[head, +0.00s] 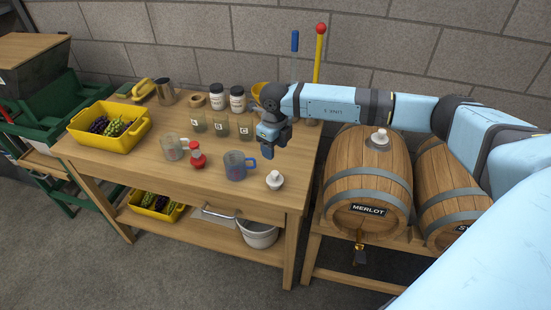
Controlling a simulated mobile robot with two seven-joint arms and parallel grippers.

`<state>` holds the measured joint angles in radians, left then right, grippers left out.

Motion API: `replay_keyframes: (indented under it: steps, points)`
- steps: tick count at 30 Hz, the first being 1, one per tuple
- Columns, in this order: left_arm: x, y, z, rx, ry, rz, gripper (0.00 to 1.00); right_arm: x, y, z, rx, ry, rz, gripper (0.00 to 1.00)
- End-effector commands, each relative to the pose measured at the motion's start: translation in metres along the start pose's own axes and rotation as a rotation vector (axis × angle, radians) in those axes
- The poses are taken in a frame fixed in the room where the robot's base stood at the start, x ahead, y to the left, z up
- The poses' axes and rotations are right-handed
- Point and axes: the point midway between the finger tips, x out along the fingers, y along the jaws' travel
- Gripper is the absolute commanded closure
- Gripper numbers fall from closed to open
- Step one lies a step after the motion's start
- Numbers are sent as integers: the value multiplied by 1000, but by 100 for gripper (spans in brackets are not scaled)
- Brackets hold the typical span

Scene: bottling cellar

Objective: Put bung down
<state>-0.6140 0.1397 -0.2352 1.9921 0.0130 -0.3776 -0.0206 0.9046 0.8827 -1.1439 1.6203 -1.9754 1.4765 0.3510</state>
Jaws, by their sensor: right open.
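A white bung (275,180) stands on the wooden table (240,201) near its front right corner. Another white bung (380,137) sits on top of the Merlot barrel (367,178). My right gripper (267,150) hangs over the table, above and behind the bung there, apart from it. It is open and I see nothing held in it. My left gripper is out of view.
Several glass jars are behind. A yellow crate (110,141) of grapes is at left. A second barrel (450,190) stands right.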

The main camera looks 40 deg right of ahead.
Motion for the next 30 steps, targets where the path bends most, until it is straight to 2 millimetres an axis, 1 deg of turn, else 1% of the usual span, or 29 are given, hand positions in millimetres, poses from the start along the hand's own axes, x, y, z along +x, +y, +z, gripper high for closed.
replay_keyframes:
  steps: [2, 4, 5, 6, 8, 9, 11, 12, 14, 15, 17, 19, 20, 21, 23, 24, 26, 27, 29, 30]
  points:
    - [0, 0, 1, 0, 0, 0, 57, 6, 17, -1, -13, -6, 54, 46]
    - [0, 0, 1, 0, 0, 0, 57, 18, 51, -2, -30, -23, 166, 46]
    - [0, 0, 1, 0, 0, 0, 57, 25, 70, -3, -37, -33, 235, 46]
    - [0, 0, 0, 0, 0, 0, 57, 34, 103, -5, -41, -54, 348, 46]
    - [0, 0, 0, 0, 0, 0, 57, 42, 156, -10, -29, -88, 550, 46]
    - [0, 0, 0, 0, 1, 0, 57, 43, 192, -14, -5, -114, 694, 46]
    - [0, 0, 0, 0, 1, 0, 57, 38, 237, -19, 57, -157, 905, 46]
    - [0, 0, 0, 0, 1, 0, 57, 33, 262, -22, 115, -183, 1038, 46]
    - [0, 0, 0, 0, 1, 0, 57, 21, 292, -25, 226, -221, 1230, 46]
    - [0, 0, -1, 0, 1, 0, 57, 14, 306, -26, 316, -246, 1347, 46]
    - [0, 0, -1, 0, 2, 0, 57, 5, 318, -28, 474, -277, 1508, 46]
    - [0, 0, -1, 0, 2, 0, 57, -1, 322, -29, 692, -309, 1666, 46]
    - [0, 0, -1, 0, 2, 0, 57, -1, 320, -30, 797, -318, 1723, 46]
    - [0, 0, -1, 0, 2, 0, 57, 1, 314, -33, 944, -329, 1787, 46]
    - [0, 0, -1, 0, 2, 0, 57, 11, 304, -39, 1181, -336, 1859, 46]
    - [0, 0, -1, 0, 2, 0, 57, 21, 294, -45, 1349, -332, 1889, 46]
    - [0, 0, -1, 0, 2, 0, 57, 42, 280, -60, 1610, -318, 1901, 46]
    - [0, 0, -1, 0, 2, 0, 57, 58, 271, -73, 1785, -299, 1892, 46]
    - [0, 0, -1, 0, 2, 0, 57, 84, 259, -96, 2033, -262, 1849, 46]
    - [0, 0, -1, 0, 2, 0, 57, 101, 253, -112, 2184, -229, 1810, 46]
